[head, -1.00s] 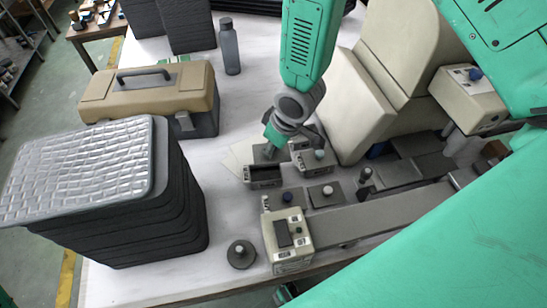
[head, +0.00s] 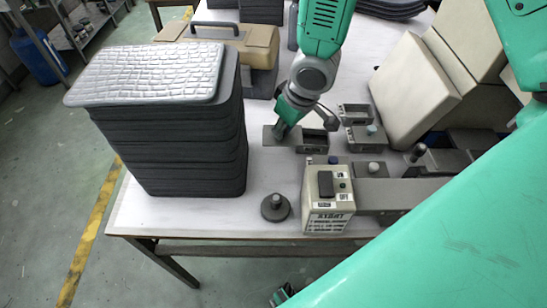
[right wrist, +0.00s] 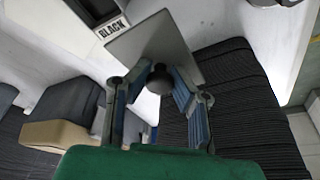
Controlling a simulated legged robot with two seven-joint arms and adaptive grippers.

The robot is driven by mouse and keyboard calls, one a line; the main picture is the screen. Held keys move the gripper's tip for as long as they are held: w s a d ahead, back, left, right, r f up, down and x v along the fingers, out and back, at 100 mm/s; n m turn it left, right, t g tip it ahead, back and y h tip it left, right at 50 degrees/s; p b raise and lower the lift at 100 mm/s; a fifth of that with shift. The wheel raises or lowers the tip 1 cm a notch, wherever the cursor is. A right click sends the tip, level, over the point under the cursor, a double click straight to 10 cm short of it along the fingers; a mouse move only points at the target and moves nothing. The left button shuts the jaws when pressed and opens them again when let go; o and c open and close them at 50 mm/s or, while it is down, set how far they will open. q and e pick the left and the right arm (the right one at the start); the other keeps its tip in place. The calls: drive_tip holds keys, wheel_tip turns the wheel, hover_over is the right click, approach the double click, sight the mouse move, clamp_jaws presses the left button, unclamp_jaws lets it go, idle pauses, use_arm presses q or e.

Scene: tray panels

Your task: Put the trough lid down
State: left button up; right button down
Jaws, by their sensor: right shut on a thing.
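The trough lid is a flat grey plate (head: 270,136) with a dark round knob. My right gripper (head: 281,128) is shut on this knob. In the right wrist view the knob (right wrist: 159,80) sits between the two fingers (right wrist: 160,88), with the plate (right wrist: 148,45) beyond it. The lid is just left of an open dark trough (head: 314,141). Whether the lid touches the table cannot be told. A label reading BLACK (right wrist: 112,29) shows on a trough in the right wrist view.
A tall stack of black panels with a silvery quilted top (head: 150,75) stands at left. A tan toolbox (head: 260,45) is behind. A START box (head: 328,200) and a round knobbed disc (head: 275,207) are in front. White tabletop (head: 268,172) is clear between stack and disc.

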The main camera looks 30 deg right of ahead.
sight(290, 139)
drive_tip(key=shift+w+d+f, duration=0.1)
drive_tip(key=shift+d+f, duration=0.1)
drive_tip(key=shift+f, duration=0.45)
drive_tip(key=shift+d+f, duration=0.2)
drive_tip(key=shift+f, duration=0.4)
drive_tip(key=f, duration=0.3)
drive_tip(key=shift+s+d+f+b, duration=0.1)
drive_tip(key=shift+s+f+b, duration=0.1)
drive_tip(key=shift+b, duration=0.15)
drive_tip(key=shift+f, duration=0.35)
drive_tip(key=shift+w+a, duration=0.15)
drive_tip(key=shift+a, duration=0.3)
use_arm(q)
drive_tip(key=shift+d+f, duration=0.1)
drive_tip(key=shift+f, duration=0.4)
